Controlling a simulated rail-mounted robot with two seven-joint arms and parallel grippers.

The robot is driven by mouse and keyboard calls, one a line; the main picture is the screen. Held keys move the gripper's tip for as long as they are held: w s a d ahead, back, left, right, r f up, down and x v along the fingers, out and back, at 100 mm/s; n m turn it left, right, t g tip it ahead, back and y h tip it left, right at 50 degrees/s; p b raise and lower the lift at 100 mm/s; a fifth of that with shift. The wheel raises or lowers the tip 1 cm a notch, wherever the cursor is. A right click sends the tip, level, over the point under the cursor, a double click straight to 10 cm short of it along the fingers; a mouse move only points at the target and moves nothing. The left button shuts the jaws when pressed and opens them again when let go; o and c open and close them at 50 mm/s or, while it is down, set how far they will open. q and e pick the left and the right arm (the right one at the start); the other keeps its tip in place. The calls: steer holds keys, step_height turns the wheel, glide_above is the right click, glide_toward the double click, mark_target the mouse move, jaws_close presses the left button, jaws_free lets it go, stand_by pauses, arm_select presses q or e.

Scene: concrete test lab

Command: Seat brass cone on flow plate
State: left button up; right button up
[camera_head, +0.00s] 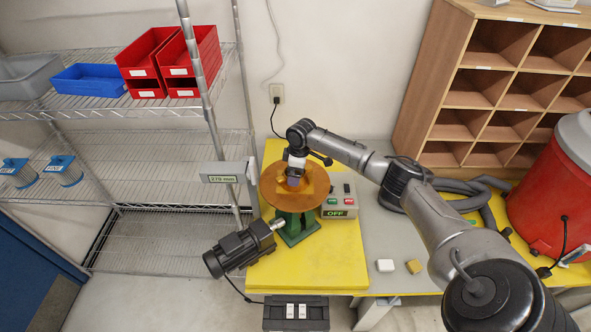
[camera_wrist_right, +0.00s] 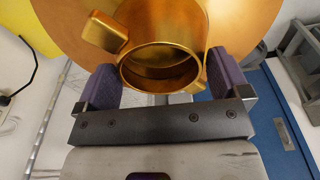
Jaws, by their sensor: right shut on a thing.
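The flow plate (camera_head: 311,190) is a round amber-brass disc on a green stand (camera_head: 297,232). It also fills the top of the right wrist view (camera_wrist_right: 240,30). My right gripper (camera_head: 294,178) is over the plate, left of its middle. In the right wrist view my right gripper (camera_wrist_right: 162,75) is shut on the brass cone (camera_wrist_right: 165,88), with a purple pad on each side. The cone is a hollow golden ring with a stubby side tab. I cannot tell whether it touches the plate. My left gripper is out of view.
A dark motor (camera_head: 238,248) sits beside the stand, and a gauge reading 270 mm (camera_head: 221,179) stands left of the plate. A control box showing OFF (camera_head: 338,212) is close on the right. Red bins (camera_head: 145,62) stand on the wire shelf. The yellow mat's front (camera_head: 310,275) is clear.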

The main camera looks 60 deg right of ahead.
steer(key=shift+f, duration=0.1)
stand_by(0.7)
steer(key=o, duration=0.8)
steer(key=shift+o, duration=0.2)
steer(key=shift+f, duration=0.1)
steer(key=shift+r+p, duration=0.3)
steer(key=shift+p, duration=0.05)
steer(key=shift+r+p, duration=1.15)
steer(key=shift+r, duration=1.1)
